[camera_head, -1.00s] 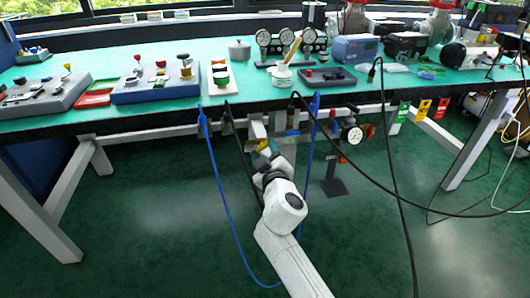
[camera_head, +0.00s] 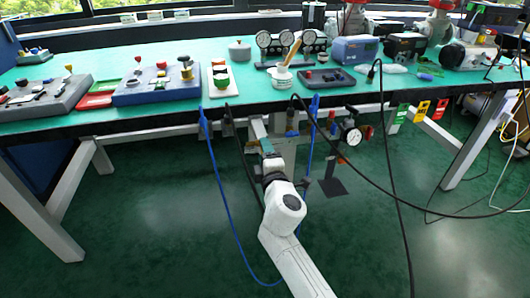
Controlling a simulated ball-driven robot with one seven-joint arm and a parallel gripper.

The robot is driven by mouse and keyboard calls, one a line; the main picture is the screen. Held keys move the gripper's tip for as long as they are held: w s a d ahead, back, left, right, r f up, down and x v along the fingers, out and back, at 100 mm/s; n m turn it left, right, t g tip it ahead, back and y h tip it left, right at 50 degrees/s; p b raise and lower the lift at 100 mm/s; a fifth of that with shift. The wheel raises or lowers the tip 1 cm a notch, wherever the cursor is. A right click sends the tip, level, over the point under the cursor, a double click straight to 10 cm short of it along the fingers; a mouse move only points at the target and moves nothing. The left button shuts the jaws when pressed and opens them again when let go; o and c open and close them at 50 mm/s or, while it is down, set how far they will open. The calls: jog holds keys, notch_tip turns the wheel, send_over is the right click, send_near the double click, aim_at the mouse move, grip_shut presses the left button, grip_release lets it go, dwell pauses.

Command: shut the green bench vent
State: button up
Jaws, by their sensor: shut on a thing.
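The gripper and wrist hide most of the vent's body, so I cannot tell how far the handle is turned.
A blue hose (camera_head: 215,165) hangs left of my arm, and a black cable (camera_head: 385,160) hangs to the right. A round gauge (camera_head: 354,137) is right of the gripper. Green, yellow and red tags (camera_head: 422,110) hang further right. The green bench top (camera_head: 130,119) is above.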

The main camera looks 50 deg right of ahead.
jog(key=shift+a+f+n, duration=0.1)
jog(key=shift+n, duration=0.4)
jog(key=o, duration=1)
jog(key=shift+o, duration=0.2)
jog(key=v, duration=1)
jog(key=shift+s+a, duration=0.25)
jog(key=shift+s, duration=0.1)
